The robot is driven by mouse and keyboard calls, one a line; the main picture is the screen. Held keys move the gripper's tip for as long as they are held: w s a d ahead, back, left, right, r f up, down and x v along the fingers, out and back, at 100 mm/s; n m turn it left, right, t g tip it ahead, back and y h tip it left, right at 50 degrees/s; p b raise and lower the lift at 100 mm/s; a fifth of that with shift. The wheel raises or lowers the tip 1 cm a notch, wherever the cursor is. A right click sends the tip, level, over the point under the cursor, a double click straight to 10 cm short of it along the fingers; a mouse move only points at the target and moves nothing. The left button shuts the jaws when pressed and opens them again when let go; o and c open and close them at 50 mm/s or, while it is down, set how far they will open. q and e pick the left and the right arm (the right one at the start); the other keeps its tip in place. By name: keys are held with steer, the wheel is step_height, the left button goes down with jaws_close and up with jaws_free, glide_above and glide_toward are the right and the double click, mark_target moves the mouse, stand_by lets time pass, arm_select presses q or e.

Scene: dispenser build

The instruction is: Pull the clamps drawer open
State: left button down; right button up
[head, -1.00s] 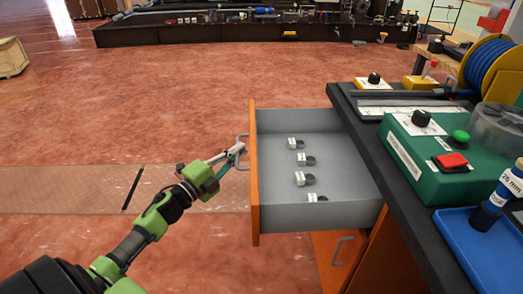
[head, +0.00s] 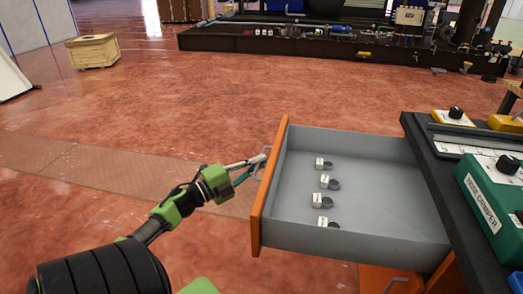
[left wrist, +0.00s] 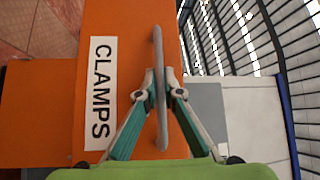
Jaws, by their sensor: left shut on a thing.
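The clamps drawer (head: 375,240) is pulled out from the bench, with an orange front (head: 267,190) and grey inside. Several small clamps (head: 325,183) with white labels lie in a row in it. In the left wrist view, the orange front carries a white label reading CLAMPS (left wrist: 101,92) beside a grey bar handle (left wrist: 160,85). My left gripper (head: 258,163) is at the handle in the head view. In the left wrist view its fingers (left wrist: 160,92) close on the handle from both sides. My right gripper is not in view.
Another handle (head: 397,284) shows below the open drawer. The red floor left of the drawer is clear. A wooden crate (head: 93,51) stands far back.

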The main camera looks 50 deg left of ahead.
arm_select(q)
steer(key=shift+f, duration=0.1)
steer(key=c, duration=2.2)
jaws_free()
steer(key=shift+o, duration=0.2)
steer(key=v, duration=1.2)
